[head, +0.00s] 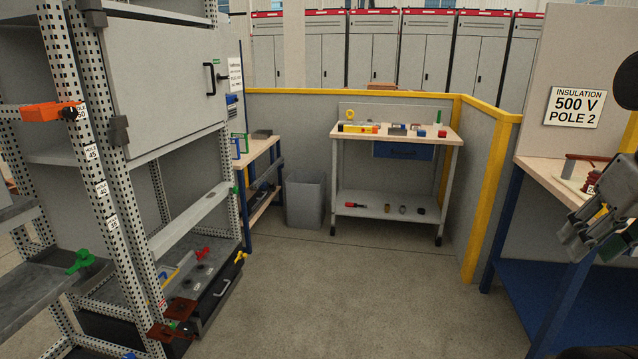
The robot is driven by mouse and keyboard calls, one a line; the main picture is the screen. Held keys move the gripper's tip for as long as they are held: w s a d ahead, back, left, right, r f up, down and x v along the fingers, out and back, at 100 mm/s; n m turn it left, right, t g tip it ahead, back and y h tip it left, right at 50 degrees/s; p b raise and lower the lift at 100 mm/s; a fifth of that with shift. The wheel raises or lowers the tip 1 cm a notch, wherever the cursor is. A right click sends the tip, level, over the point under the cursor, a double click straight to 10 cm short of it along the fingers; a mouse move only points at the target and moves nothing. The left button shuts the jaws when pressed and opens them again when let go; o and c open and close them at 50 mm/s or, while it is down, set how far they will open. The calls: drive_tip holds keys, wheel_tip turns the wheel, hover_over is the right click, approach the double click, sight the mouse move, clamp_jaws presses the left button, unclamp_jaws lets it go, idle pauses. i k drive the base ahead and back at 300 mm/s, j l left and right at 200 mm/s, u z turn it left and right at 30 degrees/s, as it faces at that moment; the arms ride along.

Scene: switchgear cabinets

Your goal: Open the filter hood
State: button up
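I cannot pick out a filter hood with certainty. A large grey door (160,75) with a black handle (209,79) is shut on the perforated rack at the left, with hinges on its left edge. A small blue part (231,99) sits on the rack just right of the door, too small to make out. My gripper (580,238) is at the right edge, partly cut off, in front of the right-hand bench. It is far from the door and touches nothing that I can see. Whether its fingers are open or shut is unclear.
A workbench (396,137) with small tools stands at the back, beside a grey bin (305,200). Yellow-edged partitions (490,200) close off the back and right. A bench (553,180) stands at the right. A black drawer (216,293) sits low in the rack. The middle floor is clear.

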sight(230, 98)
drive_tip(key=i, duration=2.25)
drive_tip(key=i+l+u, duration=0.1)
drive_tip(key=i+u, duration=0.2)
drive_tip(key=i, duration=0.2)
drive_tip(key=i+l+u, duration=0.3)
drive_tip(key=i, duration=0.2)
drive_tip(key=i+l+u, duration=0.25)
drive_tip(key=i, duration=0.25)
drive_tip(key=i+l+u, duration=0.9)
drive_tip(key=i+j, duration=0.3)
drive_tip(key=i, duration=0.2)
drive_tip(key=i+j, duration=0.25)
drive_tip(key=i, duration=0.2)
